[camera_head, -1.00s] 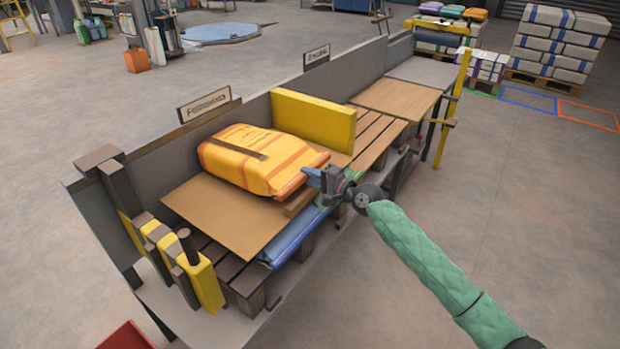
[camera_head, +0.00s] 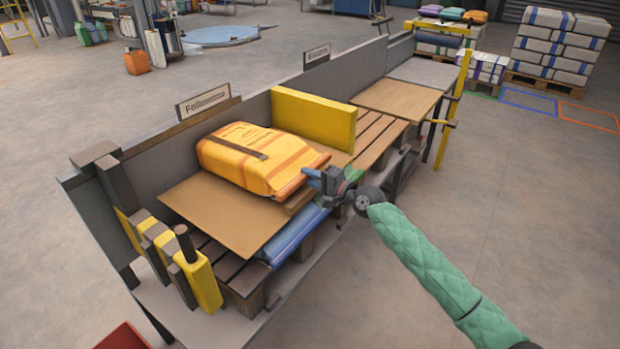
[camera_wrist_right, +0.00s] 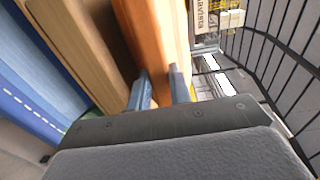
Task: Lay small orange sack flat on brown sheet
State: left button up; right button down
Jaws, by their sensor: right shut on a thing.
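The small orange sack (camera_head: 250,160) lies on the brown sheet (camera_head: 225,215), with a dark strap across its top. Its near right end reaches the right edge of the sheet. My right gripper (camera_head: 315,180) is at that end. In the right wrist view, its two blue fingertips (camera_wrist_right: 160,90) are shut on the edge of the orange sack (camera_wrist_right: 155,40). The fingers hide part of that edge. Whether the whole underside touches the sheet cannot be told. My left gripper is not in view.
A yellow block (camera_head: 313,120) stands right behind the sack. A blue sack (camera_head: 292,237) lies under the sheet's front edge. Yellow posts (camera_head: 200,280) stand at the left end. Slatted wood (camera_head: 375,135) and another brown sheet (camera_head: 395,100) lie to the right.

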jog(key=shift+r, duration=0.1)
jog(key=c, duration=1.2)
grip_release()
pick_arm(q)
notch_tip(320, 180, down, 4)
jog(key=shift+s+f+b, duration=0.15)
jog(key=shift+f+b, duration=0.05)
jog(key=shift+b, duration=0.3)
pick_arm(e)
jog(key=v, duration=0.7)
jog(key=shift+s+d, duration=0.25)
jog(key=shift+d, duration=0.1)
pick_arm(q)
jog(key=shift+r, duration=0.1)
